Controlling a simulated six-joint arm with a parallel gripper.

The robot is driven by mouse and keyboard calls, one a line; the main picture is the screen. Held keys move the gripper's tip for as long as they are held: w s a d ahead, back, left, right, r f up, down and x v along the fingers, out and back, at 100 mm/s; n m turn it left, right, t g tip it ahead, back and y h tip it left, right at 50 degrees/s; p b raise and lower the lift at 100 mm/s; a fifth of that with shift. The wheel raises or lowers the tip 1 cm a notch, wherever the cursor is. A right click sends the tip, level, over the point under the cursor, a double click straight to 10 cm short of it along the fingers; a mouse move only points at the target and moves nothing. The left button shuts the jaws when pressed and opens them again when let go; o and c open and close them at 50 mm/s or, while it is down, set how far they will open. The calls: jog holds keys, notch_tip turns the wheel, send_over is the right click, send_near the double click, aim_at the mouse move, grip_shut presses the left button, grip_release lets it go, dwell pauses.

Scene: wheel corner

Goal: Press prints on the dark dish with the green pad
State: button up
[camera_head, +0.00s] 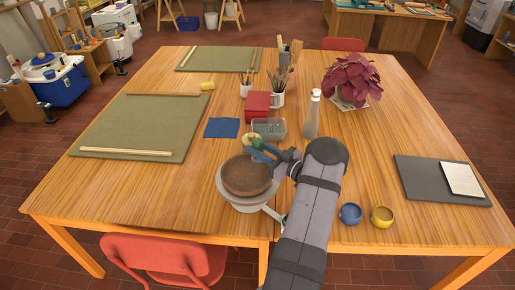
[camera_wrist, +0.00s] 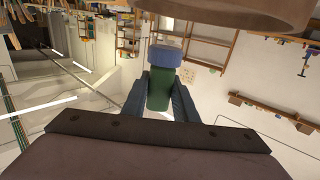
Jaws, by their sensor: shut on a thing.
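The dark brown dish (camera_head: 246,176) sits on a pale round wheel stand at the table's front middle. My gripper (camera_head: 262,152) is at the dish's far right edge in the head view. In the wrist view my gripper (camera_wrist: 165,88) is shut on a green pad (camera_wrist: 159,94) with a blue end (camera_wrist: 165,56), held between both fingers. The brown rim of the dish (camera_wrist: 235,12) fills the top of the wrist view, near the blue end. I cannot tell whether they touch. A yellow-green patch (camera_head: 251,138) shows just beyond the gripper in the head view.
A glass container (camera_head: 270,128), red box (camera_head: 257,106), clear bottle (camera_head: 312,115), and cups of tools stand behind my gripper. A blue cloth (camera_head: 221,128) lies left. A blue cup (camera_head: 350,214) and yellow cup (camera_head: 382,216) stand right of my arm.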

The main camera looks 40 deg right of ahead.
aim_at(258, 161)
jog(key=shift+f+b, duration=1.5)
jog(key=shift+f, duration=1.15)
jog(key=shift+f+b, duration=0.5)
jog(key=shift+f, duration=0.1)
jog(key=shift+r, duration=0.1)
jog(key=shift+r+p, duration=2.3)
jog(key=shift+r, duration=1.2)
jog(key=shift+s+d+f, duration=0.2)
jog(key=shift+s+d, duration=0.05)
jog(key=shift+d, duration=0.15)
jog(key=s+d+f+m+g+h+b, duration=0.1)
jog(key=s+d+f+m+h+b, duration=0.2)
jog(key=s+d, duration=0.3)
jog(key=s+d+f+m+g+h+b, duration=0.1)
jog(key=s+d+f+m+h+b, duration=0.2)
jog(key=s, duration=1.2)
jog(key=s+d+f+m+g+h+b, duration=0.1)
jog(key=s+d+f+m+h+b, duration=0.2)
jog(key=s+d+h, duration=0.4)
jog(key=s+d+f+b, duration=0.1)
jog(key=s+d, duration=0.2)
jog(key=shift+s+f+b, duration=0.3)
jog(key=shift+s+f, duration=0.05)
